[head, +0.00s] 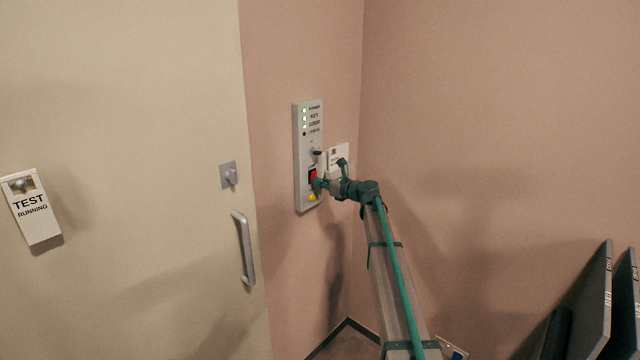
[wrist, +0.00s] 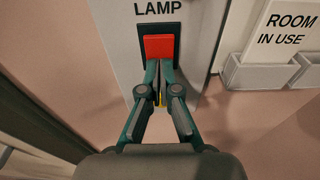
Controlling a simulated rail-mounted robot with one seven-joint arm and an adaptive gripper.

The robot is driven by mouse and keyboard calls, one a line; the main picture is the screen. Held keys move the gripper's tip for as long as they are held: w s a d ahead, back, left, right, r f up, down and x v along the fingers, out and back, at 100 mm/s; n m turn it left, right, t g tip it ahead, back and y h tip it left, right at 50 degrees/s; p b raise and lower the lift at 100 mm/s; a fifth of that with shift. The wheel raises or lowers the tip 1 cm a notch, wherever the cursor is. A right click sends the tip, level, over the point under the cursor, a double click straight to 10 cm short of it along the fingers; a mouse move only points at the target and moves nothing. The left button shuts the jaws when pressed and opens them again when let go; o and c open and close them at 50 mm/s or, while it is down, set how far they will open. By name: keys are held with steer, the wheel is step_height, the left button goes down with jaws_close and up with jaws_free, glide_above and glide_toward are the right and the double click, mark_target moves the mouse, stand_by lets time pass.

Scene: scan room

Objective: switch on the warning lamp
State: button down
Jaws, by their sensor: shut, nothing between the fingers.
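A pale control panel (head: 299,160) is fixed to the pink wall beside the door. Its red switch (head: 312,176) sits in a dark frame low on the panel. In the wrist view the red switch (wrist: 161,47) is right below the word LAMP on the panel (wrist: 196,40). My gripper (head: 317,186) is shut and empty at the panel. In the wrist view its fingertips (wrist: 159,66) are at the lower edge of the red switch; I cannot tell whether they touch it. The fingers hide part of the dark frame. The warning lamp itself is not seen.
A key (head: 318,153) and a yellow button (head: 311,197) are close by. A ROOM IN USE sign (wrist: 288,32) stands in a holder at right. The door handle (head: 244,248) is left.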

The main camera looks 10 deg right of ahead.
steer(key=f+b+v, duration=0.3)
steer(key=v, duration=1)
steer(key=shift+s+d, duration=0.35)
steer(key=shift+s, duration=0.05)
steer(key=shift+f, duration=0.15)
steer(key=s+a+f+n+g+h, duration=0.25)
steer(key=s+f+n, duration=0.45)
steer(key=s+f, duration=0.5)
steer(key=s+a+f+n+g+h, duration=0.1)
steer(key=s+f+n+g, duration=0.45)
steer(key=f, duration=1.05)
steer(key=s+a+f+n+g+h, duration=0.2)
steer(key=s+f+n, duration=0.5)
steer(key=s+f, duration=0.5)
steer(key=s+a+f+n+g+h, duration=0.1)
steer(key=s+f, duration=0.5)
steer(key=s, duration=0.9)
steer(key=s+a+f+n+g+h, duration=0.1)
steer(key=s+f+n+g, duration=0.3)
steer(key=s, duration=1.1)
steer(key=s+a+f+n+g+h, duration=0.1)
steer(key=s+f+n+g+h, duration=0.2)
steer(key=s+f, duration=0.5)
steer(key=s+g, duration=0.1)
steer(key=s, duration=0.6)
steer(key=shift+s+f+g, duration=0.2)
steer(key=shift+f+g, duration=0.1)
steer(key=shift+f, duration=0.1)
